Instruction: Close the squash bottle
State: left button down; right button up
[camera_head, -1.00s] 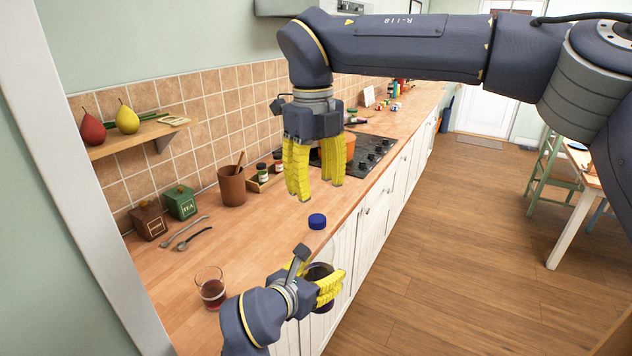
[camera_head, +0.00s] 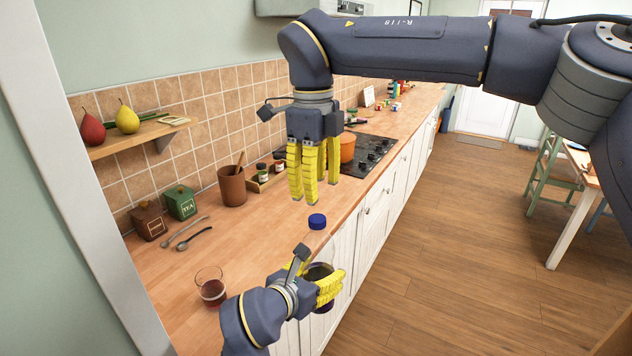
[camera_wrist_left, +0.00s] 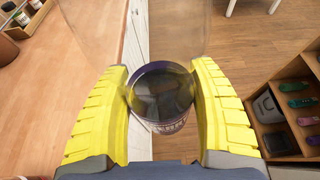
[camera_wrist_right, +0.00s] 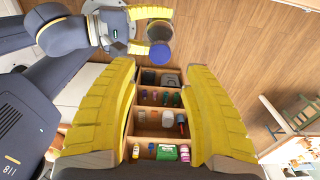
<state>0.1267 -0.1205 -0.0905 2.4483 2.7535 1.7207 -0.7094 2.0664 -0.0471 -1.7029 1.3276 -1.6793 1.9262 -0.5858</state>
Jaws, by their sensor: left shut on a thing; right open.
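The squash bottle (camera_head: 320,271) looks clear, with dark contents low in it. My left gripper (camera_head: 325,290) is shut on its lower part, beyond the counter's front edge; it also shows in the left wrist view (camera_wrist_left: 160,95). A blue cap (camera_head: 317,221) appears above the gripped part, lined up with the bottle. It overlaps the bottle in the right wrist view (camera_wrist_right: 160,54). The clear wall is faint, so I cannot tell how tightly the cap sits. My right gripper (camera_head: 314,192) is open and empty, pointing down above the cap and apart from it.
A glass with red drink (camera_head: 212,290), two spoons (camera_head: 188,235), a brown pot (camera_head: 232,186) and tea tin (camera_head: 181,202) stand on the wooden counter (camera_head: 262,235). An orange pan (camera_head: 347,147) is on the hob. A shelf with several items (camera_wrist_right: 155,120) stands over the floor side.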

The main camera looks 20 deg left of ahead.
aim_at(317, 218)
jog(key=shift+d+f, duration=0.1)
jog(key=shift+f, duration=3.8)
jog(key=shift+o, duration=0.3)
grip_shut()
jog(key=shift+c, duration=1.1)
grip_release()
jog(key=shift+r, duration=0.1)
notch_tip(317, 218, up, 12)
